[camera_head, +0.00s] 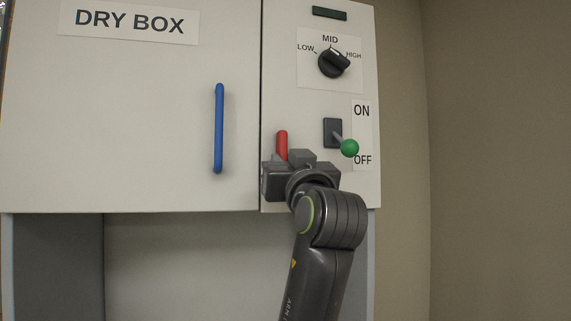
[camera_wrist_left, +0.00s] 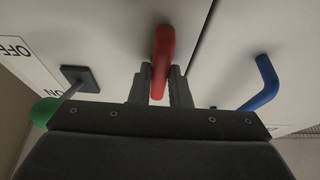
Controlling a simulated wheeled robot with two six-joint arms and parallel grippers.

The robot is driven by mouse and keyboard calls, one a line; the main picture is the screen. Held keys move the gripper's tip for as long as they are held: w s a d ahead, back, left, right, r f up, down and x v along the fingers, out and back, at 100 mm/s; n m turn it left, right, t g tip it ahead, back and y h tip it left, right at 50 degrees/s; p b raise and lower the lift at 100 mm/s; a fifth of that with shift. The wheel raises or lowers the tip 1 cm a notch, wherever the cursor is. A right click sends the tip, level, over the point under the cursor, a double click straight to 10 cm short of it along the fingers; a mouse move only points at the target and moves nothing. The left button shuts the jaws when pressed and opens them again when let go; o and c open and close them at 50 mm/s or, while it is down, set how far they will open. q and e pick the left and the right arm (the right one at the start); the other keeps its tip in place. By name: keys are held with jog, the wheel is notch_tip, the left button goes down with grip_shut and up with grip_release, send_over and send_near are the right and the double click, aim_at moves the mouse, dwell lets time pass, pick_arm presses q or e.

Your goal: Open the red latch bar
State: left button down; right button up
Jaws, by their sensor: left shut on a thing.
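The red latch bar (camera_head: 282,144) stands upright on the narrow right-hand panel of the dry box, close to the seam with the door. My left gripper (camera_head: 284,164) is at its lower part, and the gripper body hides the bar's lower end in the head view. In the left wrist view the red latch bar (camera_wrist_left: 163,48) runs between the two fingers of my left gripper (camera_wrist_left: 160,85), which are shut on it. My right gripper is in neither view.
The door with the blue handle (camera_head: 219,128) is left of the bar. A green-knobbed lever (camera_head: 349,148) sits close to the right of my gripper, near OFF. A black dial (camera_head: 334,63) is above. The space below the cabinet front is open.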

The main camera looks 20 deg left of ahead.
pick_arm(q)
jog(key=shift+f, duration=0.15)
jog(key=c, duration=1.4)
grip_release()
jog(key=shift+o, duration=0.2)
jog(key=b+v, duration=0.9)
jog(key=v, duration=0.8)
jog(key=shift+d, duration=0.2)
jog(key=shift+s, duration=0.1)
